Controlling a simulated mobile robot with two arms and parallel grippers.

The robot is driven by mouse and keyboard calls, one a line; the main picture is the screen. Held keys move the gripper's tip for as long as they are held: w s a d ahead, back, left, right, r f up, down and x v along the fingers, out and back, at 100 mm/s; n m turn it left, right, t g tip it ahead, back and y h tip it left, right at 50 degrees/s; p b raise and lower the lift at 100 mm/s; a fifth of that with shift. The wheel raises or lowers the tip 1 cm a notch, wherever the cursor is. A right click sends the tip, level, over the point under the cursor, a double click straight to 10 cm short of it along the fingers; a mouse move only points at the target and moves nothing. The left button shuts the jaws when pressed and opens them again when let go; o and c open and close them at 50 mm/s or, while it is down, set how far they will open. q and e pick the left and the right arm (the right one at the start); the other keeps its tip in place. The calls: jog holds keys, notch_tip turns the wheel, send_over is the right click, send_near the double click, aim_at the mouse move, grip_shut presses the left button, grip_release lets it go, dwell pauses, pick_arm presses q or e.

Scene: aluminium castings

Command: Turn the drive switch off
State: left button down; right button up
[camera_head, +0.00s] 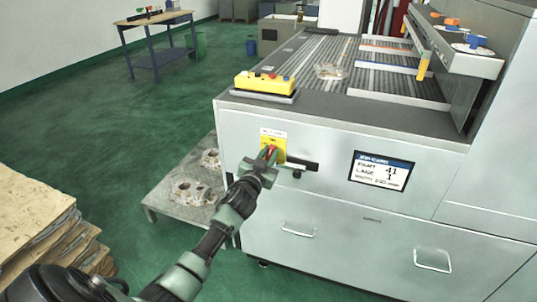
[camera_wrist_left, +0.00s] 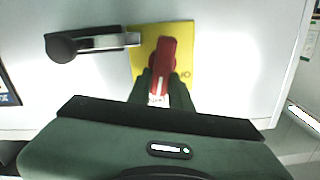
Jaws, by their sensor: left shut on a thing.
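The drive switch is a red handle (camera_wrist_left: 163,62) on a yellow plate (camera_wrist_left: 185,42), on the front panel of the grey machine. In the head view the yellow plate (camera_head: 273,146) shows at the machine's front left, with the red handle (camera_head: 270,153) partly hidden by my gripper. My left gripper (camera_head: 265,163) is at the switch; in the left wrist view its fingers (camera_wrist_left: 162,88) are shut on the red handle from below. The handle stands nearly upright, leaning slightly right at the top in that view. Lettering on the plate is mostly hidden. My right gripper is not in view.
A black and metal latch (camera_wrist_left: 92,43) sticks out beside the plate. A display (camera_head: 381,171) is on the panel to the right. A yellow button box (camera_head: 265,83) sits on the machine's top edge. A low pallet with castings (camera_head: 193,190) stands left of the machine; stacked boards (camera_head: 35,225) are nearer.

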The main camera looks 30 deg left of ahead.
pick_arm(q)
jog(key=shift+w+d+f+m+b, duration=0.1)
jog(key=shift+d+f+m+b, duration=0.2)
jog(key=shift+m, duration=2.25)
jog(key=shift+d+f+m+b, duration=0.15)
jog(key=shift+f+m+b, duration=0.2)
jog(key=shift+m, duration=2.15)
jog(key=shift+w+d+f+m+b, duration=0.1)
jog(key=shift+d+f+m+b, duration=0.2)
jog(key=shift+m, duration=2.25)
jog(key=c, duration=1.3)
grip_release()
jog(key=shift+s, duration=0.1)
jog(key=shift+f, duration=0.2)
